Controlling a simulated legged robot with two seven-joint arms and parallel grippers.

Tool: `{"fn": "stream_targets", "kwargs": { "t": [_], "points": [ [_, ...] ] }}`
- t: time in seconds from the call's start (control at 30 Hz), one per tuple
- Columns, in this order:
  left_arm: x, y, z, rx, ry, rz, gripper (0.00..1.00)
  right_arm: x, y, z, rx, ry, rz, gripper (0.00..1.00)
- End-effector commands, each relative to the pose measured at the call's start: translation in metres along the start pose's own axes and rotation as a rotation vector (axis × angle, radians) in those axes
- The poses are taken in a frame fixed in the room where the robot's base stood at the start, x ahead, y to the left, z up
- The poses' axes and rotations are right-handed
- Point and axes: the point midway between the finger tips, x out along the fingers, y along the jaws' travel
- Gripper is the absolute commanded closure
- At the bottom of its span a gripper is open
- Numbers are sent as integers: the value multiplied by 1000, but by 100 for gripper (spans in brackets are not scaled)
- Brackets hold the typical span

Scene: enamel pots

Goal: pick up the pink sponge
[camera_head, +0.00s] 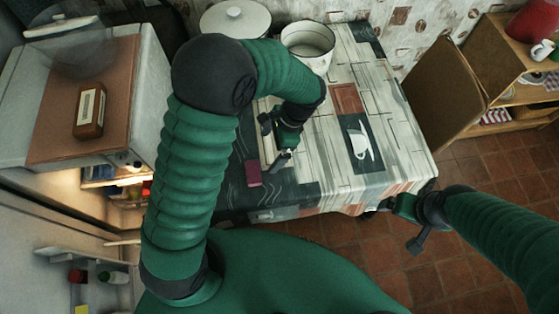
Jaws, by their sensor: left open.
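The pink sponge (253,173) is a small dark-pink block on the dark front-left part of the tablecloth. My left arm reaches over the table from the left. Its gripper (275,143) is open just right of and beyond the sponge, with one finger close to it. I cannot tell whether they touch. My right gripper (395,226) is at the table's front right corner, away from the sponge. Its dark fingers look spread, with nothing seen between them.
A white pot (309,45) and a lidded pot (235,19) stand at the back of the table (400,130). A fridge with a brown radio-like box (90,110) on top is at left. An open wooden cabinet (450,80) is at right. The table's right half is clear.

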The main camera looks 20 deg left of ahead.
Motion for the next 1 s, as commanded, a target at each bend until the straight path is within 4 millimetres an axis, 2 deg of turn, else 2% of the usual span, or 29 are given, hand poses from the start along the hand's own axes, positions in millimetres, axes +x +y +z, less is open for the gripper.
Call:
{"fn": "stream_targets", "kwargs": {
  "t": [0.07, 0.17, 0.5, 0.73, 0.9, 1.0],
  "points": [
    [0, -1, 0, 25, -17, 0, 0, -2, 0, 0, -1, 0, 0, 7],
    [13, -2, 0, 31, -23, 1, 0, -1, 0, 0, -1, 0, 0, 7],
    [98, -2, 0, 29, -21, 3, 0, 0, 0, 0, -1, 0, 0, 7],
    [125, -4, 1, 27, -20, 1, 0, -1, 0, 0, -1, 0, 0, 7],
    [156, -9, 1, 27, -20, 2, 0, -4, 0, -1, 0, 0, 0, 7],
    [167, -10, 1, 27, -19, 1, 0, -4, 0, -1, -1, 0, 0, 7]
  ]
}}
